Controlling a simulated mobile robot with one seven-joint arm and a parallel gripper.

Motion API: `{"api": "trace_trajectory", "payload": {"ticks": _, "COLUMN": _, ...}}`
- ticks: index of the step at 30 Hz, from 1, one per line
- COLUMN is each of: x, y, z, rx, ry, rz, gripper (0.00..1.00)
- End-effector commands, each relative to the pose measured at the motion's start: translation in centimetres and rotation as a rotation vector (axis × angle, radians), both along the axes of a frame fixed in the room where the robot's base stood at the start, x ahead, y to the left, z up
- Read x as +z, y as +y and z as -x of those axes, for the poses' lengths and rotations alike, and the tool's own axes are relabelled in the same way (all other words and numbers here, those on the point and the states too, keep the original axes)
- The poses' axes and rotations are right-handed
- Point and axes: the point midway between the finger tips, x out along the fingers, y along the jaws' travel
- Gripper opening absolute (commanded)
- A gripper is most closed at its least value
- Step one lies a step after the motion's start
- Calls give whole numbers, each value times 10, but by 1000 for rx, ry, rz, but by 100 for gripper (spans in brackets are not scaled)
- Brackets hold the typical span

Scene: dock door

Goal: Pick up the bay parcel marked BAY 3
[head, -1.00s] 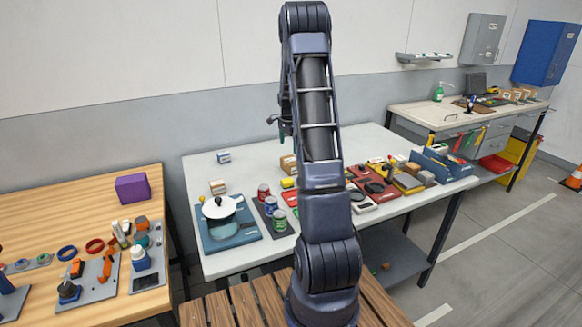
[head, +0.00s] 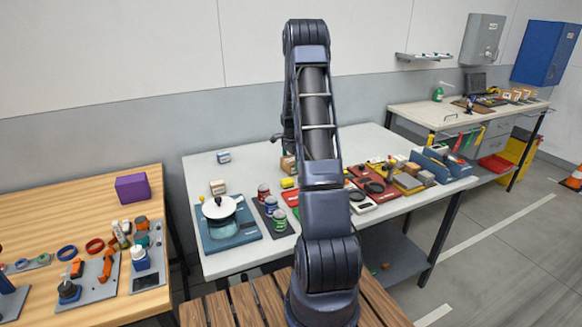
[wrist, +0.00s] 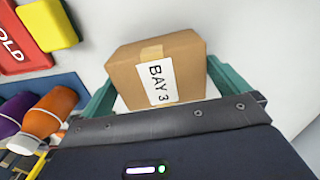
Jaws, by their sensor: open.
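The parcel marked BAY 3 (wrist: 160,72) is a brown cardboard box with tan tape and a white label in the wrist view. My gripper (wrist: 163,82) is open, with one green finger at the box's left side and one at its right. I cannot tell whether either finger touches the box. In the head view, the brown parcel (head: 289,163) shows partly behind my arm, toward the back of the white table (head: 180,258). My gripper is mostly hidden by my arm there.
A red HOLD block (wrist: 14,38) and a yellow block (wrist: 47,22) lie left of the parcel. An orange-and-purple item (wrist: 48,112) lies nearer. Small boxes (head: 223,157) and a blue tray with a pot (head: 245,232) stand on the table's left side.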

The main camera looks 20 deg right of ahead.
Motion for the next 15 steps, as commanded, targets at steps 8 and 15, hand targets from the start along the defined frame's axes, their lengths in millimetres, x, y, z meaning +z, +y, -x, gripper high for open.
{"api": "trace_trajectory", "payload": {"ticks": 8, "x": -26, "y": 0, "z": 0, "rx": 2, "ry": 0, "rz": 0, "gripper": 100}}
{"api": "trace_trajectory", "payload": {"ticks": 15, "x": -25, "y": 0, "z": 0, "rx": 2, "ry": 0, "rz": 0, "gripper": 84}}
